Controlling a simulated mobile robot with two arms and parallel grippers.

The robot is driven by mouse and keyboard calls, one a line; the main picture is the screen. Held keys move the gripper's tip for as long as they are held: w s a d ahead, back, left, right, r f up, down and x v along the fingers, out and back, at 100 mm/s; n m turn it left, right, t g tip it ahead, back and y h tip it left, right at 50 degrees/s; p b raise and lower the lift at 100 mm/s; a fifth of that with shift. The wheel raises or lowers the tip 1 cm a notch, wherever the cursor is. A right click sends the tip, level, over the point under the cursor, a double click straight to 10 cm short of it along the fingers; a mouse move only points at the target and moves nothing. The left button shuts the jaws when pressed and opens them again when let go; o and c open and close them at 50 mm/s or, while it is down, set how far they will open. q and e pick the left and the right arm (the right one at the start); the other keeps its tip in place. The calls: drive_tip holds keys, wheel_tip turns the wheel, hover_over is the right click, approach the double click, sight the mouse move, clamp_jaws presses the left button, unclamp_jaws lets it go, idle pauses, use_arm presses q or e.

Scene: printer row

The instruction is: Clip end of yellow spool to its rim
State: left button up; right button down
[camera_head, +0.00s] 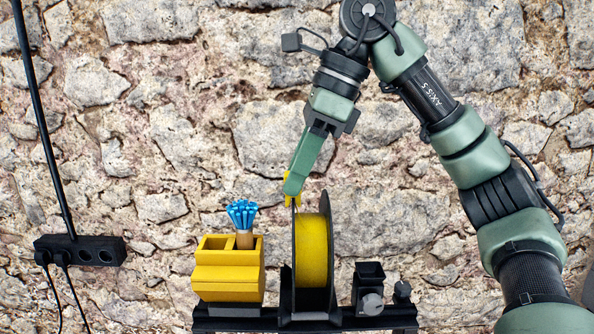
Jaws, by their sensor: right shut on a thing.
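The yellow spool (313,250) stands upright on a dark rail, with yellow filament wound between black rims. My right gripper (293,188) comes down from above to the top of the spool's left rim (294,255). Its green jaws are shut on a small yellow piece (287,177), which shows around the fingertips. I cannot tell whether this piece is a clip or the filament's end, nor whether it touches the rim, because the fingers cover it. My left gripper is not in view.
A yellow box (228,275) with a blue-bristled brush (243,220) stands left of the spool. Small black holders (370,285) stand to its right on the dark rail (225,322). A black power strip (90,250) with cables is at the far left. A stone wall is behind.

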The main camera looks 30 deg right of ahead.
drive_tip(key=shift+f, duration=0.3)
drive_tip(key=c, duration=1.1)
unclamp_jaws()
drive_tip(key=shift+d, duration=0.1)
drive_tip(key=shift+c, duration=0.2)
drive_tip(key=shift+w, duration=0.25)
drive_tip(key=o, duration=0.5)
drive_tip(key=shift+r, duration=0.1)
drive_tip(key=shift+c, duration=0.2)
drive_tip(key=shift+s+r, duration=0.1)
drive_tip(key=shift+s, duration=0.1)
drive_tip(key=shift+w+r, duration=0.1)
